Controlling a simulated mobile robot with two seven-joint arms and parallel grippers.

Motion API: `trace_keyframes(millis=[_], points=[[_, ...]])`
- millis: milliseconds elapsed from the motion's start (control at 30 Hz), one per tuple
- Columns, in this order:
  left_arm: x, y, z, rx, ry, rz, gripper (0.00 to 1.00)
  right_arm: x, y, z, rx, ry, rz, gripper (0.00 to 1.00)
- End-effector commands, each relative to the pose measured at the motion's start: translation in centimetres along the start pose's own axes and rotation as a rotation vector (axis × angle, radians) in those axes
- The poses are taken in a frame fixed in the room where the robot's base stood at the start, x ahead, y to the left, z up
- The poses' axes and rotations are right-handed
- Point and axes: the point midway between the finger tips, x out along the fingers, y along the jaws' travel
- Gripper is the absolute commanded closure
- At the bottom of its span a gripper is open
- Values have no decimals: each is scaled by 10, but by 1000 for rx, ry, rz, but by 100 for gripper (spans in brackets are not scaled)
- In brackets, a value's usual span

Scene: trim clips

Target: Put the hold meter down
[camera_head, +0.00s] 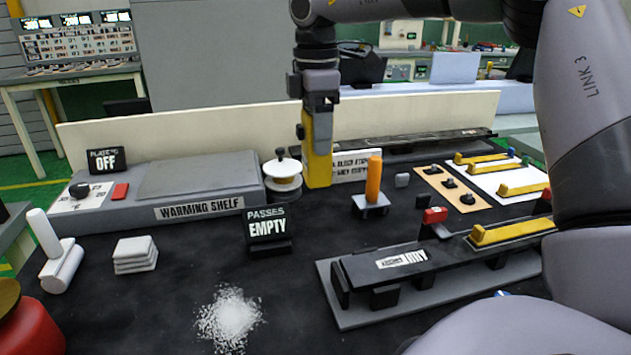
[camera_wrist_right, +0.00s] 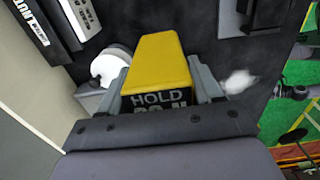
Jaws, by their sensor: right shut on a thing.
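The hold meter (camera_head: 318,152) is a tall yellow block behind the middle of the black table, upright below my right wrist. My right gripper (camera_head: 318,112) points down and is shut on it. In the right wrist view the yellow meter (camera_wrist_right: 158,62) sits between the two grey fingers (camera_wrist_right: 160,92), with a dark face reading HOLD, the rest partly cut off. Its lower end is close to the table top. I cannot tell whether it touches. My left gripper is not in view.
A white spool (camera_head: 283,178) stands just left of the meter, and an orange-handled tool (camera_head: 373,182) to its right. The warming shelf (camera_head: 200,178) is at left, the PASSES EMPTY sign (camera_head: 266,226) in front. A black rail fixture (camera_head: 420,262) fills the right. Bare table lies around the white powder (camera_head: 230,318).

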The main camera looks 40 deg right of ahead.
Motion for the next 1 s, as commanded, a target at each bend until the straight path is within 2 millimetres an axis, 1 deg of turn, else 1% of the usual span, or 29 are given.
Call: trace_keyframes(millis=[33,100,200,367,600,667,867,1000], points=[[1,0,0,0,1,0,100,13,0,0,-1,1,-3,60],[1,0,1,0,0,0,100,25,0,0,-1,2,-2,60],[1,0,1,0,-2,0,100,36,0,-1,0,1,1,60],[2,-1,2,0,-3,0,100,45,0,0,0,0,1,60],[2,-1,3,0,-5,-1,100,79,0,-1,0,1,-1,60],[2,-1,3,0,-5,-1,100,83,0,-1,-1,2,1,60],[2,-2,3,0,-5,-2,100,82,0,-1,-1,1,3,60],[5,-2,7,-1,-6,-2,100,87,0,-1,0,1,3,60]])
